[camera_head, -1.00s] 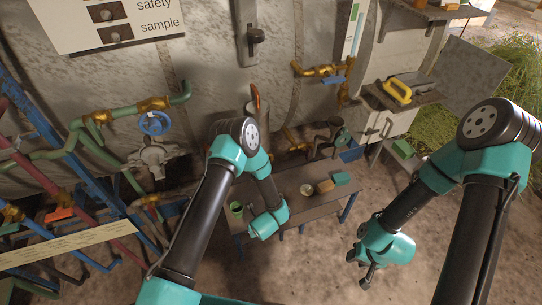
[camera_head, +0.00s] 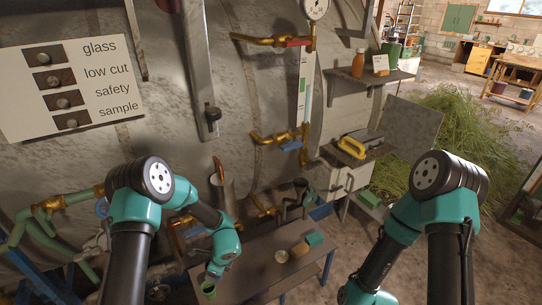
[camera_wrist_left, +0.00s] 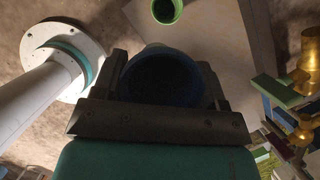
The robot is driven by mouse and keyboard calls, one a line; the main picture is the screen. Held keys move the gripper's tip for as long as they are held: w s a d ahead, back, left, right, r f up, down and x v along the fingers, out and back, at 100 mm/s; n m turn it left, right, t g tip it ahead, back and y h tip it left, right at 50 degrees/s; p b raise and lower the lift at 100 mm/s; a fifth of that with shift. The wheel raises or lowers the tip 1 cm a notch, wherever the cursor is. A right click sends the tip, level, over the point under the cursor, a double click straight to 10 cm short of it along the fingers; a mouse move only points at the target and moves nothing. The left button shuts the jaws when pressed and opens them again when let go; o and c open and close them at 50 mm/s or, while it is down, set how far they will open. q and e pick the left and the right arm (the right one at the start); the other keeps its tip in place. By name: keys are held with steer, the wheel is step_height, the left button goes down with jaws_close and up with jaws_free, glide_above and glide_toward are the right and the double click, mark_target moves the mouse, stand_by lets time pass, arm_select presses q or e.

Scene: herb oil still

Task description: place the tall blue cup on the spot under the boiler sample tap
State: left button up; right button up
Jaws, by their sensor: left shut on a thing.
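My left gripper (camera_wrist_left: 162,68) is shut on the tall blue cup (camera_wrist_left: 165,84). The wrist view looks down into the cup's dark opening between the two fingers. In the head view my left gripper (camera_head: 214,268) is over the left end of the low table (camera_head: 252,266), and the blue cup is hidden there. A brass fitting (camera_head: 264,209) sits low on the boiler behind the table. I cannot tell whether it is the sample tap, and the marked spot is not clear. My right gripper is below the head view's bottom edge.
A green cup (camera_head: 208,289) stands on the table close to my left gripper and also shows in the wrist view (camera_wrist_left: 167,10). The table's middle is bare.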

arm_select(q)
step_height(320, 180, up, 21)
steer(key=w+n+g, duration=0.1)
steer(key=n+g, duration=0.2)
steer(key=n, duration=0.6)
steer(key=shift+w+f+n+g+h, duration=0.15)
steer(key=shift+w+n+g+h, duration=0.15)
steer(key=shift+w+n+g, duration=0.1)
